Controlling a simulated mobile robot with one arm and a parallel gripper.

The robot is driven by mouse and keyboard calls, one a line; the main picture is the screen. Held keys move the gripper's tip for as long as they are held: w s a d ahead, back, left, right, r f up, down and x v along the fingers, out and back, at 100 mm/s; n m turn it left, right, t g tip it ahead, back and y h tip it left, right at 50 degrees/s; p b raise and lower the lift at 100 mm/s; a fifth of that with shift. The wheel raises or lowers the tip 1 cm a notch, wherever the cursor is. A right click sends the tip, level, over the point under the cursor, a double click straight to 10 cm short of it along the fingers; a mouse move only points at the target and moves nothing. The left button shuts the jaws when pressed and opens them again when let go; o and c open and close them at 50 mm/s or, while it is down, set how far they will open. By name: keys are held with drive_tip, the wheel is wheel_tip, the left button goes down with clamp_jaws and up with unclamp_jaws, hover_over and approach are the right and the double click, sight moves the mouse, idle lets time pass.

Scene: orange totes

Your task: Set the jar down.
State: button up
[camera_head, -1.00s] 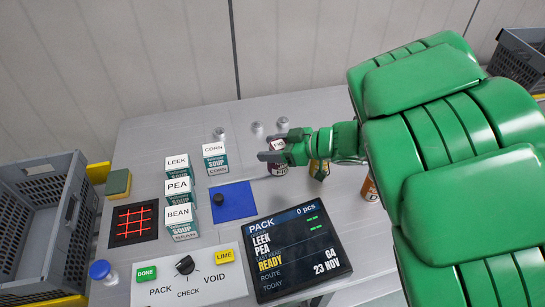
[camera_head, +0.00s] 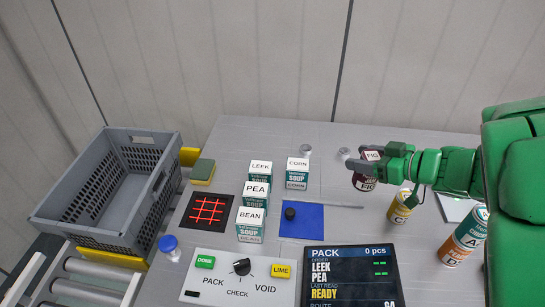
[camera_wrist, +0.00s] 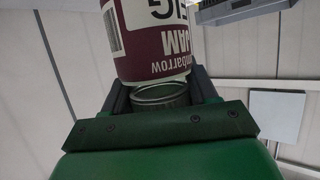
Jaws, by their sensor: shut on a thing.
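The jar (camera_head: 364,183) has a dark maroon label reading FIG and stands upright in the head view, towards the right back of the grey table. My gripper (camera_head: 362,164) reaches in from the right and is shut on it near its top. In the wrist view the jar (camera_wrist: 155,42) fills the upper middle, with its maroon and white label upside down. There its silvery end (camera_wrist: 160,95) sits between the jaws of my gripper (camera_wrist: 160,92). I cannot tell whether the jar's base touches the table.
Soup cartons (camera_head: 255,196), a blue mat (camera_head: 310,226) with a black knob and a control panel (camera_head: 238,279) stand left of it. A yellow-labelled jar (camera_head: 400,207) and an orange bottle (camera_head: 462,240) stand right. Small silver lids (camera_head: 305,150) lie behind. A grey crate (camera_head: 70,205) is far left.

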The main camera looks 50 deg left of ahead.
drive_tip(key=s+a+n+g, duration=0.2)
drive_tip(key=a+n+g, duration=0.1)
drive_tip(key=a, duration=3.2)
drive_tip(key=shift+h, duration=0.4)
drive_tip(key=shift+w+a+f, duration=0.1)
drive_tip(key=shift+a+f, duration=0.05)
drive_tip(key=shift+f, duration=7.2)
drive_tip(key=shift+f, duration=0.15)
drive_tip(key=o, duration=1.5)
drive_tip(key=shift+c, duration=0.2)
drive_tip(key=shift+r, duration=0.2)
drive_tip(key=v, duration=1.2)
